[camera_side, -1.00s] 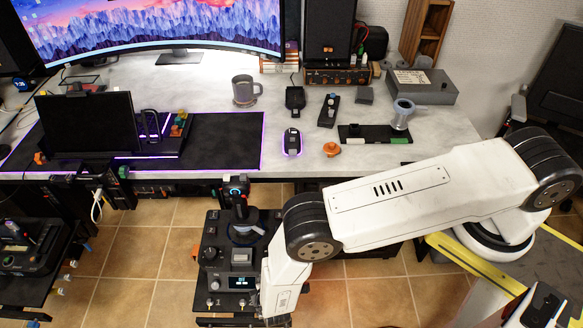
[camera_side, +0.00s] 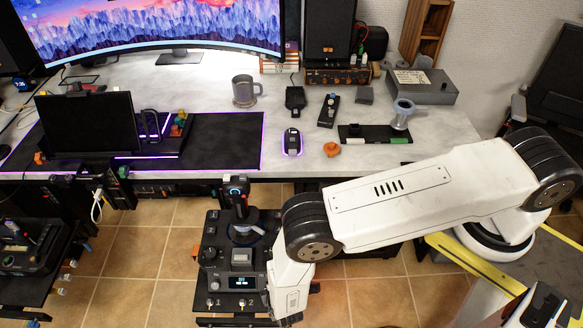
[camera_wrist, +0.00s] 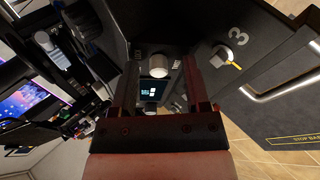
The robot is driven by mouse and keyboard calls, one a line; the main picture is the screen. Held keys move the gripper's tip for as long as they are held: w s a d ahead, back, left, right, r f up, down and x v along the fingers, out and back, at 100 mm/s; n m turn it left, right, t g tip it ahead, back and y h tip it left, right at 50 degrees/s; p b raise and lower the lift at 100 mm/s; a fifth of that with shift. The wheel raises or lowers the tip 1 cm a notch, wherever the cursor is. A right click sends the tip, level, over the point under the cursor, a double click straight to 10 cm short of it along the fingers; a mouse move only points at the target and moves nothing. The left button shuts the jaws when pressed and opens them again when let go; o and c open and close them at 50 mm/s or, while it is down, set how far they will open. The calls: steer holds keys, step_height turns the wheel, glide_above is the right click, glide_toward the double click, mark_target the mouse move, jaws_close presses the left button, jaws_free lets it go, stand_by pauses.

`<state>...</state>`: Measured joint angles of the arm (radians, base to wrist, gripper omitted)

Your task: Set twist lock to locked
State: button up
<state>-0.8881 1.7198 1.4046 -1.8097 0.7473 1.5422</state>
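I cannot tell whether the fingers touch that knob. The marked knob lies to the right, outside the fingers. In the side view my fingers are hidden behind my white wrist, which is low beside the joystick console.
The joystick console (camera_side: 241,283) stands left of my wrist in the side view. A silver handle (camera_wrist: 285,70) sticks out from the panel at right in the wrist view. The desk (camera_side: 216,106) behind holds a mug (camera_side: 244,91) and an orange knob (camera_side: 332,149).

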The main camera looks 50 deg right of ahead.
stand_by(0.3)
steer(key=shift+v, duration=3.9)
steer(key=w+d+r+m+g+h, duration=0.1)
steer(key=w+d+r+m+g, duration=0.1)
steer(key=d+r, duration=0.3)
steer(key=w+d+r+m+g, duration=0.2)
steer(key=d+r, duration=0.1)
steer(key=r, duration=0.5)
steer(key=w+d+r+m+g+h, duration=0.1)
steer(key=w+d+r+m+g, duration=0.15)
steer(key=r, duration=0.35)
steer(key=s+d+r+m+y, duration=0.2)
steer(key=s+d+r+m, duration=0.1)
steer(key=d+r, duration=0.3)
steer(key=s+d+r+m+t+y, duration=0.1)
steer(key=s+d+r+m+y, duration=0.2)
steer(key=d+r, duration=0.4)
step_height(320, 180, up, 4)
steer(key=shift+d+r+m, duration=0.15)
steer(key=shift+r+m, duration=0.05)
steer(key=shift+m, duration=0.15)
